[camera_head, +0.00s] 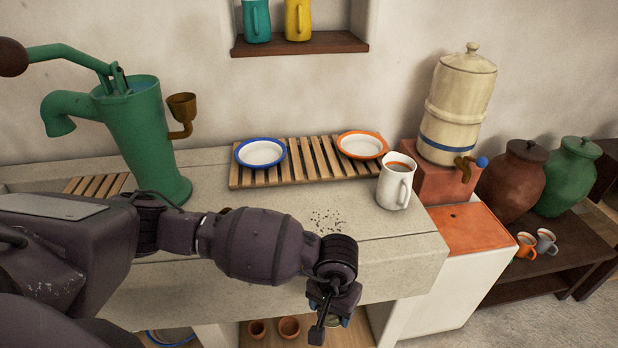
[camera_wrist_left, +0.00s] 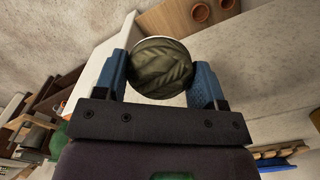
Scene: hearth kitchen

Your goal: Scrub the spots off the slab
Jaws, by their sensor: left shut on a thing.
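The pale stone slab (camera_head: 395,255) runs along the wall. A patch of small dark spots (camera_head: 327,220) lies on it, right of the middle. My left gripper (camera_head: 334,308) hangs in front of the slab's front edge, nearer to me than the spots and apart from them. In the wrist view, my left gripper (camera_wrist_left: 160,78) is shut on a round, dark green-brown scrubber (camera_wrist_left: 160,68) with a ridged, leaf-like surface. The head view mostly hides the scrubber behind the fingers. My right gripper is in neither view.
A white mug (camera_head: 396,183) stands right of the spots. Behind them, a wooden rack (camera_head: 300,160) bears a blue-rimmed plate (camera_head: 260,153) and an orange-rimmed plate (camera_head: 362,145). A green pump (camera_head: 145,135) stands left. Small clay pots (camera_head: 289,328) sit below the slab.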

